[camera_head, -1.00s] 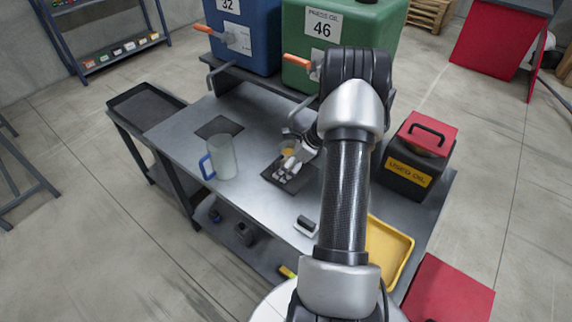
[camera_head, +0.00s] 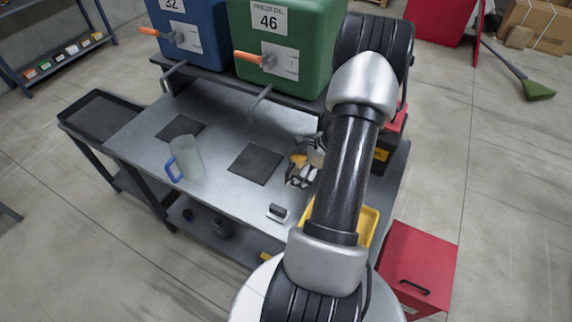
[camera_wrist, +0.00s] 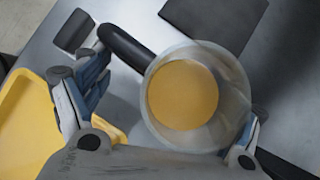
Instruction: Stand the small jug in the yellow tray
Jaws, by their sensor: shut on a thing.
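The small jug is a clear vessel with amber liquid and a black handle. It fills the middle of the wrist view (camera_wrist: 236,100), seen from above. My gripper (camera_wrist: 168,105) is shut on the jug, with a finger on either side. In the head view my gripper (camera_head: 303,174) is over the bench, right of the near dark mat, and the jug's amber part (camera_head: 298,158) shows beside it. The yellow tray (camera_head: 370,219) is right of my gripper, partly hidden by my arm. Its edge also shows at the left of the wrist view (camera_wrist: 25,112).
A larger jug with a blue handle (camera_head: 189,158) stands on the bench at left. A small black-and-white item (camera_head: 277,212) lies near the front edge. Blue (camera_head: 190,30) and green (camera_head: 290,60) oil tanks stand behind. The near dark mat (camera_head: 255,163) is bare.

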